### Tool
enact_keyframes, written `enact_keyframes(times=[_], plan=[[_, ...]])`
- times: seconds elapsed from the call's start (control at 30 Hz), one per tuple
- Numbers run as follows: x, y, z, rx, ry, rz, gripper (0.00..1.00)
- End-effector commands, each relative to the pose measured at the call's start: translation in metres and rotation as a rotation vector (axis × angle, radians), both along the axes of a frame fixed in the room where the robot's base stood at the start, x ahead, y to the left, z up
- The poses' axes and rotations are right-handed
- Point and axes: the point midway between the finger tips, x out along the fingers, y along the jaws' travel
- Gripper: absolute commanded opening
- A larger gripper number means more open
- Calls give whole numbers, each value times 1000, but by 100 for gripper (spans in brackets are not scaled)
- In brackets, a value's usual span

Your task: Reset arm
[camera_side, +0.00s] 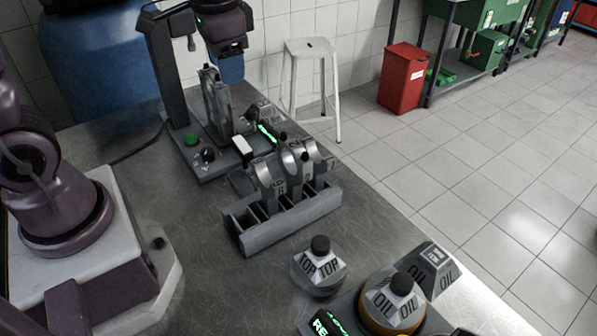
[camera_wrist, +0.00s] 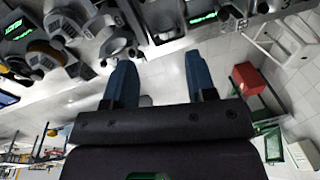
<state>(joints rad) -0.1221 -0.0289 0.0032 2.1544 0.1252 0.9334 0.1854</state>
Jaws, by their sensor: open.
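My gripper (camera_side: 230,70) is at the top of the side view, above and behind the dark stand-mounted station (camera_side: 193,165). In the wrist view my gripper (camera_wrist: 160,78) shows two blue fingers spread apart with nothing held between them. My gripper is apart from the bench parts. In the side view its two fingers overlap, so the gap between them is hidden there.
A grey slotted rack (camera_side: 290,222) holds several metal connecting-rod-like parts. A white stool (camera_side: 311,48) and red bin (camera_side: 403,78) stand on the floor. The left bench middle is clear.

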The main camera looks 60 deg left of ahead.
Motion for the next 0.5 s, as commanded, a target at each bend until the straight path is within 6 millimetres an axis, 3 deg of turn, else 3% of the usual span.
enact_keyframes(times=[0.1, 0.3, 0.5], plan=[[-35, -21, 21, -48, -112, 95, 51], [-82, -44, 40, -123, -274, 152, 51], [-101, -53, 57, -143, -392, 115, 51]])
